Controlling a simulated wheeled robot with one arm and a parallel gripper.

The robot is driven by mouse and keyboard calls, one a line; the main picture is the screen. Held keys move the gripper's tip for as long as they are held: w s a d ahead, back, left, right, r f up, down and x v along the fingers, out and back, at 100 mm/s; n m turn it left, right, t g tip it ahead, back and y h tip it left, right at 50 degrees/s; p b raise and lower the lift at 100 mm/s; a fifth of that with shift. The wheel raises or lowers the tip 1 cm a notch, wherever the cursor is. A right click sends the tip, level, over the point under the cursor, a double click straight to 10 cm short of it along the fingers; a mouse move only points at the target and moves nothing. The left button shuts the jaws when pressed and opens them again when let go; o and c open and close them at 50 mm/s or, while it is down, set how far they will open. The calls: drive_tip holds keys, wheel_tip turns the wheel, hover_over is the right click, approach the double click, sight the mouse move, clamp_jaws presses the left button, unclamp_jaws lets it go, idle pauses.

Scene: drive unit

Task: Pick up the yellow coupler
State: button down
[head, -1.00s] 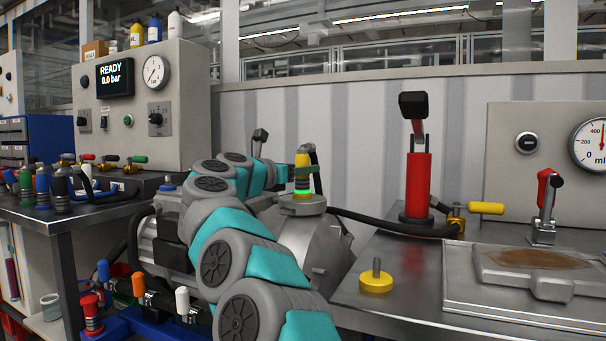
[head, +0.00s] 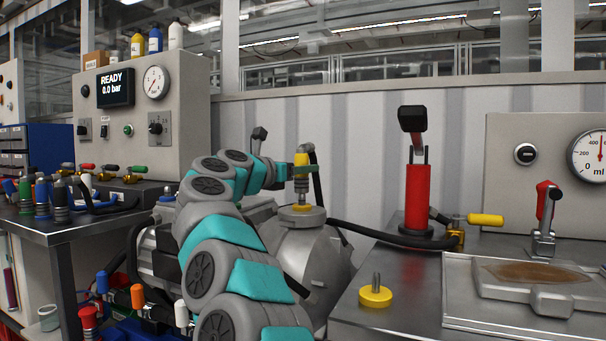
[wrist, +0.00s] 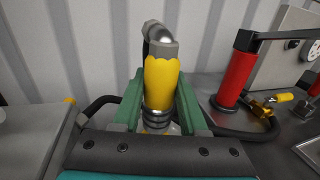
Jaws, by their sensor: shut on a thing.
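The yellow coupler (head: 301,160) stands upright over the yellow-ringed top port (head: 302,209) of the rounded grey drive unit (head: 308,245). It has a grey elbow on top and dark ribbed rings below its yellow body. My gripper (head: 302,172) is shut around it from the side. In the wrist view, the coupler (wrist: 161,85) is between the green fingers of my gripper (wrist: 159,105). More of its dark lower part shows above the port. I cannot tell whether its lower end is clear of the port.
A red cylinder (head: 418,196) with a black-topped lever stands right of the unit. A black hose (head: 385,240) runs from there toward the unit. A yellow knob (head: 375,295) and a metal tray (head: 460,315) are on the right bench. Several coloured couplers stand on the left bench (head: 90,225).

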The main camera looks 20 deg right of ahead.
drive_tip(key=shift+r, duration=0.4)
drive_tip(key=shift+s+a+f, duration=0.15)
drive_tip(key=shift+s+a, duration=0.05)
drive_tip(key=shift+s, duration=0.05)
drive_tip(key=s+a+r+b, duration=0.1)
drive_tip(key=s+a+b, duration=0.2)
drive_tip(key=s+a, duration=0.6)
drive_tip(key=s, duration=0.3)
drive_tip(key=shift+a+r, duration=0.3)
drive_tip(key=shift+r, duration=0.75)
wheel_tip(320, 180, up, 4)
drive_tip(key=p, duration=0.2)
drive_tip(key=shift+r+p, duration=0.25)
drive_tip(key=shift+p, duration=0.1)
idle(0.4)
